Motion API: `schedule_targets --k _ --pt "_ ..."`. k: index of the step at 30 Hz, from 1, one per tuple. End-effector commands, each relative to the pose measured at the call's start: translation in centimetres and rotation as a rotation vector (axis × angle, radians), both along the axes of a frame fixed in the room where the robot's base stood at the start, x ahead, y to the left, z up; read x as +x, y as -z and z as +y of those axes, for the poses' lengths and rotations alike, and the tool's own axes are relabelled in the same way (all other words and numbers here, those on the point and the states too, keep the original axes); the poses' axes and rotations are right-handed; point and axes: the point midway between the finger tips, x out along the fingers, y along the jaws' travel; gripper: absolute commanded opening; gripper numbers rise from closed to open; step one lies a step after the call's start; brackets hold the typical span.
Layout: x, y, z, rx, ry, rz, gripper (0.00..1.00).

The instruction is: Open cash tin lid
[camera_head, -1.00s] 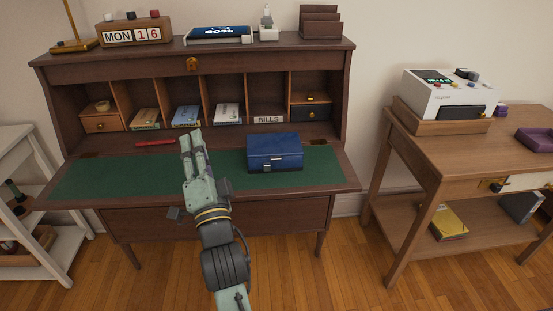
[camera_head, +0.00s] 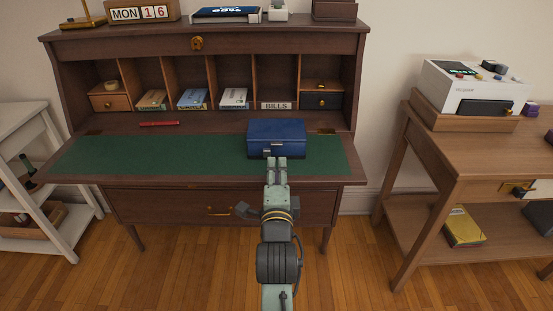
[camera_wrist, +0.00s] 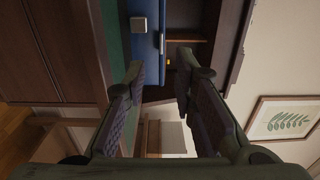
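The blue cash tin (camera_head: 277,133) sits on the green mat of the desk's writing surface, right of its middle. Its lid is shut, with a small silver latch on the front. My gripper (camera_head: 277,164) is right in front of the tin, near the latch; I cannot tell whether it touches. In the wrist view the tin (camera_wrist: 145,48) shows on its side beyond the fingers, with the silver latch (camera_wrist: 139,24) at upper left. My gripper (camera_wrist: 158,80) has its two fingers apart with nothing between them. The tin's lower front is partly hidden in the head view.
The wooden desk (camera_head: 100,181) has cubbyholes with books (camera_head: 192,99) behind the tin. A red pen (camera_head: 159,124) lies on the desk. A side table (camera_head: 460,155) with a white machine (camera_head: 475,90) stands at right. The mat's left part is clear.

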Motion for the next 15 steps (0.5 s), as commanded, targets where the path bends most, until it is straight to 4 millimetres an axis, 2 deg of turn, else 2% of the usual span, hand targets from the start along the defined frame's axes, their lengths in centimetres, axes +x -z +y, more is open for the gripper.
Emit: schedule_targets --k 1,12,15 --pt "0.2 0.6 0.0 0.001 0.000 -0.006 0.25" --pt "1.0 0.5 0.1 0.001 -0.004 -0.007 0.25" --pt "3.3 -0.4 0.1 0.001 -0.004 0.001 0.25"
